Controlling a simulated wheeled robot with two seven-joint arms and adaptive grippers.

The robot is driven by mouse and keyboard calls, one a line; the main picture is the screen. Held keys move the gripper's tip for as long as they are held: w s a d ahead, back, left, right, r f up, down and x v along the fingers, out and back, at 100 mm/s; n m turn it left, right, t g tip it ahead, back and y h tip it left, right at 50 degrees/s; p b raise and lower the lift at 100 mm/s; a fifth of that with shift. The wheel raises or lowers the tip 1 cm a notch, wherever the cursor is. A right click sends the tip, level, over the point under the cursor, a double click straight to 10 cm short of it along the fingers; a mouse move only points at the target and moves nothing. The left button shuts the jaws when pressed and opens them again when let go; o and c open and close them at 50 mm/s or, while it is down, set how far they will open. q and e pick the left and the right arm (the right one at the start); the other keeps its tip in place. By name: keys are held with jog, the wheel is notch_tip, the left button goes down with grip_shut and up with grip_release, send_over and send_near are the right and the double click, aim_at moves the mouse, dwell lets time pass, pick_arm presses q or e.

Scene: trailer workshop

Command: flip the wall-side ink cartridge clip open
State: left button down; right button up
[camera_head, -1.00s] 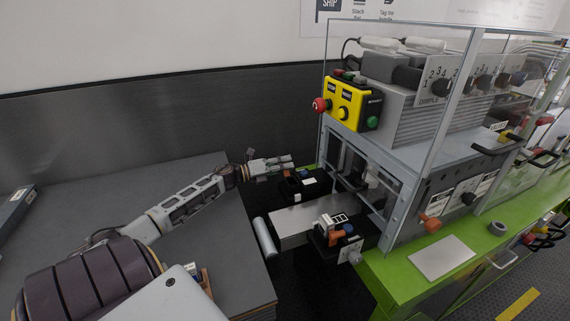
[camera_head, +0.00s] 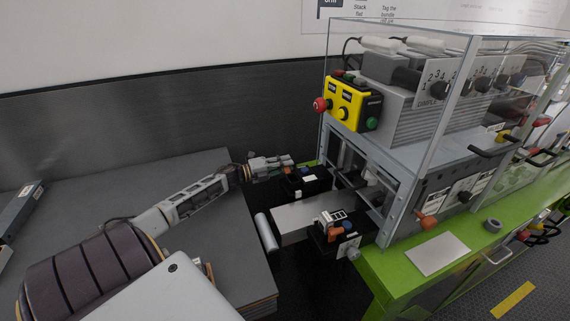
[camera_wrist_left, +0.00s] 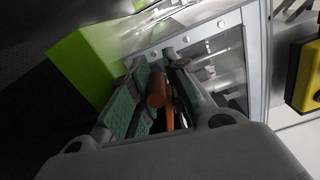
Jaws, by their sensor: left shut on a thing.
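The wall-side ink cartridge (camera_head: 312,184) is a black block with a white label and a blue knob. It sits on the far side of the grey feed plate, near the dark wall. My left gripper (camera_head: 288,162) is at its upper left end. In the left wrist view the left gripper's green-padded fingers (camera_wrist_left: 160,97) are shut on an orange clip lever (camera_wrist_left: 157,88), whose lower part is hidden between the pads. Whether the clip has turned cannot be told. The nearer cartridge (camera_head: 340,234), with an orange clip, stands apart. My right gripper is out of view.
The grey printing machine (camera_head: 400,165) with clear guards stands right of the cartridges on a green bench (camera_head: 385,275). A yellow button box (camera_head: 354,104) is above the opening. A silver roller (camera_head: 266,232) fronts the feed plate. A grey table (camera_head: 90,215) lies under my left arm.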

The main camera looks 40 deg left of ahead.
pick_arm(q)
jog(key=shift+s+f, duration=0.1)
jog(key=shift+f, duration=0.25)
jog(key=c, duration=1.5)
grip_release()
jog(key=shift+a, duration=0.15)
jog(key=shift+o, duration=0.2)
jog(key=shift+r, duration=0.1)
jog(key=v, duration=1.2)
jog(key=shift+a, duration=0.1)
